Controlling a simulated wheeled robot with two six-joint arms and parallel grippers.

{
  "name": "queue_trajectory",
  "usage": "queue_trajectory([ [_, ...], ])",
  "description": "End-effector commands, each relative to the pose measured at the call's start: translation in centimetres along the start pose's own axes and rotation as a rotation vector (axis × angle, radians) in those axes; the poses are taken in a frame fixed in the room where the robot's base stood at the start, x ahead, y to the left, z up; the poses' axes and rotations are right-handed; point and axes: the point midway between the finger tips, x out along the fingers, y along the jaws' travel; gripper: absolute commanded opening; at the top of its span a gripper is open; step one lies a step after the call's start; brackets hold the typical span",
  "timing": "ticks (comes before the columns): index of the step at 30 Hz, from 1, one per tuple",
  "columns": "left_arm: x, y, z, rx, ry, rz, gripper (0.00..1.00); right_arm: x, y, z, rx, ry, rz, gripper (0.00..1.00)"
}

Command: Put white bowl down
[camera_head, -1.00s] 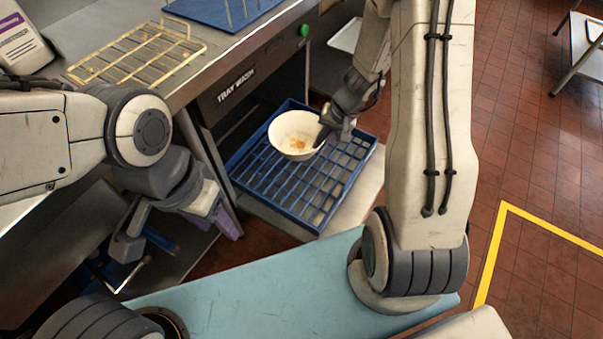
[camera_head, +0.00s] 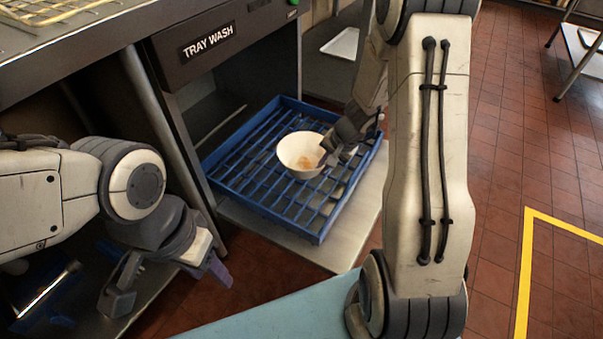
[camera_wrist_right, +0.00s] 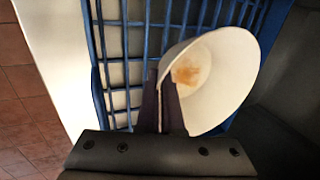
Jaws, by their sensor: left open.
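The white bowl (camera_head: 303,152), with an orange-brown stain inside, is at the blue rack (camera_head: 319,236) under the tray wash counter. My right gripper (camera_head: 327,153) is at the bowl's right side, its fingers on the rim. In the right wrist view the bowl (camera_wrist_right: 222,78) looks tilted, with my right gripper's fingers (camera_wrist_right: 168,105) shut on its wall and the blue rack (camera_wrist_right: 97,95) behind. I cannot tell whether the bowl touches the rack. My left gripper (camera_head: 172,282) is open and empty, left of the rack.
The rack sits on a pale low shelf (camera_head: 352,222) below the counter labelled "TRAY WASH" (camera_head: 208,42). A wire rack (camera_head: 50,10) lies on the counter. A light blue surface (camera_head: 290,312) is in front. Red tiled floor (camera_head: 545,130) is open to the right.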

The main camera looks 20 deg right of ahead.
Motion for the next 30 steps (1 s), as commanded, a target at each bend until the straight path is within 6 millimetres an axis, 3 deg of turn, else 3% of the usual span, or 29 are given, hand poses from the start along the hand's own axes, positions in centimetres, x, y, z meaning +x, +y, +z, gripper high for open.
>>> queue_trajectory([
  [1, 1.2, -0.1, 0.1, 0.0, 0.0, 0.0, 0.5, 1.4, 0.6, 0.0, 0.003, -0.002, 0.002, 0.0],
  [6, 3.3, -0.2, 0.2, 0.0, 0.0, 0.0, 0.5, 4.5, 1.8, 0.1, 0.003, -0.003, 0.002, 0.0],
  [14, 4.5, -0.3, 0.2, 0.0, 0.0, 0.0, 0.5, 6.3, 2.5, 0.0, 0.001, -0.001, 0.002, 0.0],
  [19, 6.4, -0.5, 0.3, 0.0, 0.0, 0.0, 0.5, 8.8, 3.5, 0.0, 0.002, -0.002, 0.001, 0.0],
  [30, 6.6, -0.5, 0.4, 0.0, 0.0, 0.0, 0.5, 9.1, 3.6, 0.0, -0.001, -0.001, 0.001, 0.0],
])
